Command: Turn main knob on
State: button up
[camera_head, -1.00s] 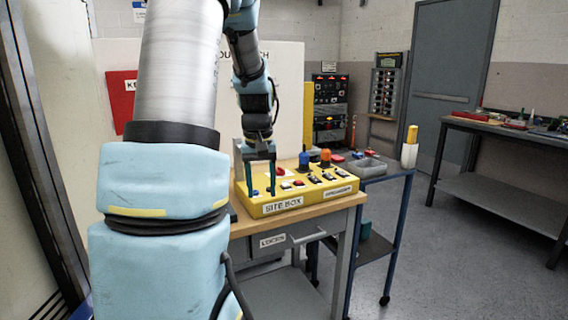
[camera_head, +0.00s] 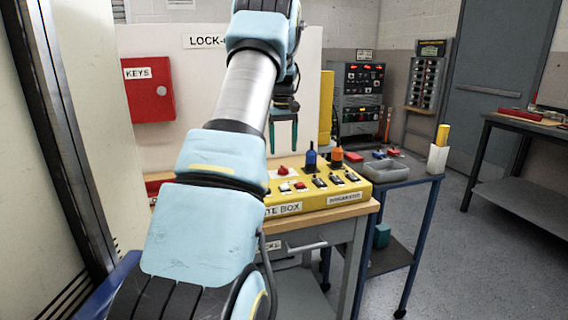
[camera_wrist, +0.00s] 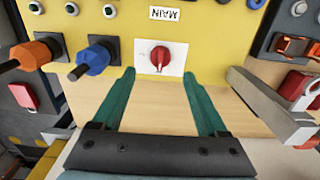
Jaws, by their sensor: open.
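The main knob is a red rotary knob (camera_wrist: 160,57) on a white plate on the yellow box, below an upside-down "MAIN" label (camera_wrist: 164,14) in the wrist view. In the head view a red knob (camera_head: 283,170) shows on top of the yellow box (camera_head: 330,198). My gripper (camera_wrist: 159,74) is open and empty, its dark green fingers spread on either side of the knob's line, apart from it. In the head view my gripper (camera_head: 283,150) hangs above the box's rear part, pointing down. My arm hides the box's left part.
A blue knob (camera_wrist: 93,58) and an orange knob (camera_wrist: 30,55) stand beside the main knob. A grey tray (camera_head: 386,170) sits on the cart to the right. A red key cabinet (camera_head: 148,90) hangs at the left.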

aim_at(283, 166)
notch_tip(283, 166, down, 7)
jog(key=shift+r+p, duration=0.1)
jog(key=shift+p, duration=0.45)
grip_shut()
dwell(0.4)
